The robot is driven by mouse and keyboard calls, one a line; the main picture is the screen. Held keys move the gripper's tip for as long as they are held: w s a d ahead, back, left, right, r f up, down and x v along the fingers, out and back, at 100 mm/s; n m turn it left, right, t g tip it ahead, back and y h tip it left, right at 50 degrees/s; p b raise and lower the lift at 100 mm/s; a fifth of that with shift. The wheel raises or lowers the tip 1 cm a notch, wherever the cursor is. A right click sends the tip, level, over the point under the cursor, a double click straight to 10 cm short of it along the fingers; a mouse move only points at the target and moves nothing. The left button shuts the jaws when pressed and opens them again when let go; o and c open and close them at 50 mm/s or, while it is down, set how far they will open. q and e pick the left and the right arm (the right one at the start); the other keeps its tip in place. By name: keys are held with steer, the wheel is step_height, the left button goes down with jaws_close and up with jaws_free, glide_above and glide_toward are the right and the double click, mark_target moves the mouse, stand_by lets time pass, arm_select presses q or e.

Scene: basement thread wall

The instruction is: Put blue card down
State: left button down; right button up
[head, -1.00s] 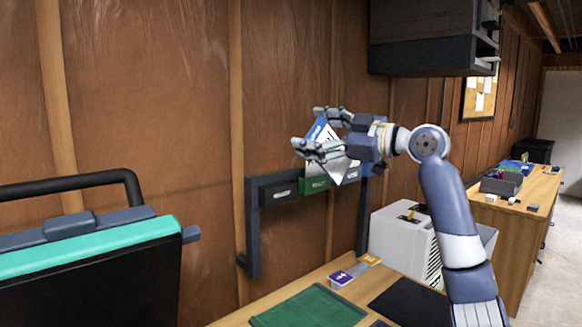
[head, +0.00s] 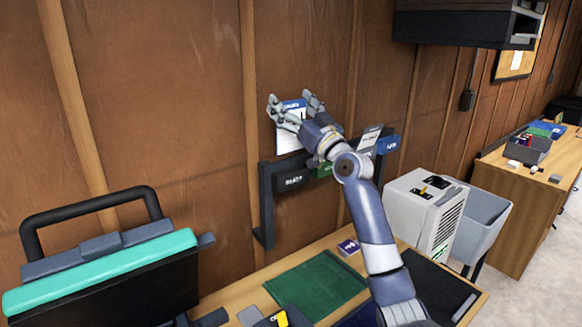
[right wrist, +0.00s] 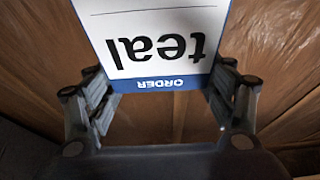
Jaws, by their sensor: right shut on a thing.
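My right gripper (head: 291,101) is shut on a white card with a blue band (head: 287,138), held in front of the wooden wall above the rack's left end. In the right wrist view the card (right wrist: 152,45) sits between the fingers (right wrist: 160,100); it reads "ORDER" on the band and "teal" on the white, upside down. The wall rack (head: 267,205) has a dark left slot (head: 292,180), a green slot (head: 322,170) partly behind my arm, and a blue slot (head: 388,145) at the right. Another white card (head: 369,139) stands tilted at the rack. My left gripper is not in view.
A white machine (head: 425,212) and grey bin (head: 478,222) stand at the right. A teal-edged dark case (head: 100,270) is at left.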

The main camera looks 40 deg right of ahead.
mark_target(292, 142)
step_height(292, 142, down, 5)
steer(key=shift+f, duration=0.1)
steer(key=shift+f+b, duration=0.7)
steer(key=shift+f, duration=1.55)
steer(key=shift+f, duration=0.15)
steer(key=o, duration=0.9)
steer(key=shift+o, duration=0.2)
